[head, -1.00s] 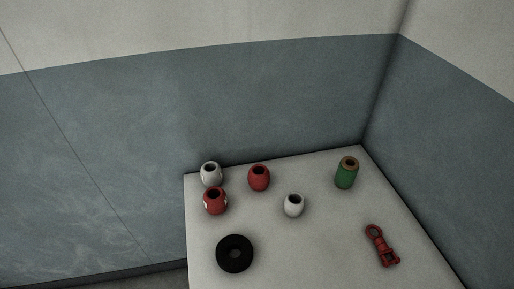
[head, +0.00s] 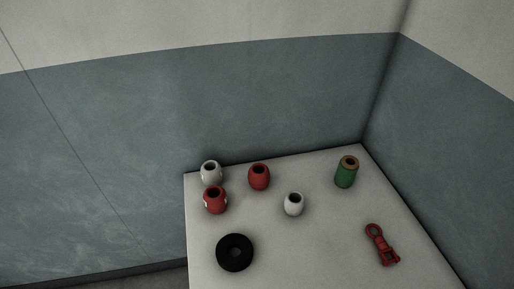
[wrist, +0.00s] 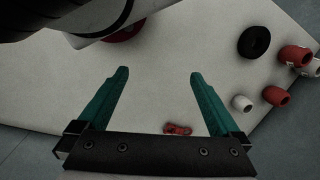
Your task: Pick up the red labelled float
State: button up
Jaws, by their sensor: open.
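The red labelled float (head: 215,200) stands upright at the left of the table, with pale label patches on its sides and a dark hole on top. In the wrist view this float (wrist: 294,56) is near the right edge, beyond the black ring. My gripper (wrist: 158,73) shows only in the wrist view, its two teal fingers wide apart with nothing between them. It is well to the left of the float there, over bare table.
A white float (head: 210,173) stands close behind the labelled one. A plain red float (head: 259,178) and another white float (head: 294,205) are to its right. A black ring (head: 235,253) lies in front. A green float (head: 346,172) and a red shackle (head: 381,245) are farther right.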

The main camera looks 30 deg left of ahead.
jog(key=w+a+f+n+t+y, duration=0.1)
jog(key=w+a+n, duration=0.2)
jog(key=w+a, duration=0.4)
jog(key=n+t+y, duration=0.2)
jog(key=n+t, duration=0.2)
jog(key=t, duration=0.3)
send_near(216, 198)
jog(key=d+f, duration=0.2)
jog(key=d, duration=0.3)
jog(key=s+a+f+n+t, duration=0.2)
jog(key=s, duration=0.1)
jog(key=s+a+f+t+y, duration=0.1)
jog(key=s+a+t, duration=0.1)
jog(key=shift+n, duration=0.4)
jog(key=x, duration=1.5)
jog(key=shift+w+a+r, duration=0.15)
jog(key=shift+w+a, duration=0.1)
jog(key=shift+a, duration=0.1)
jog(key=c, duration=1.1)
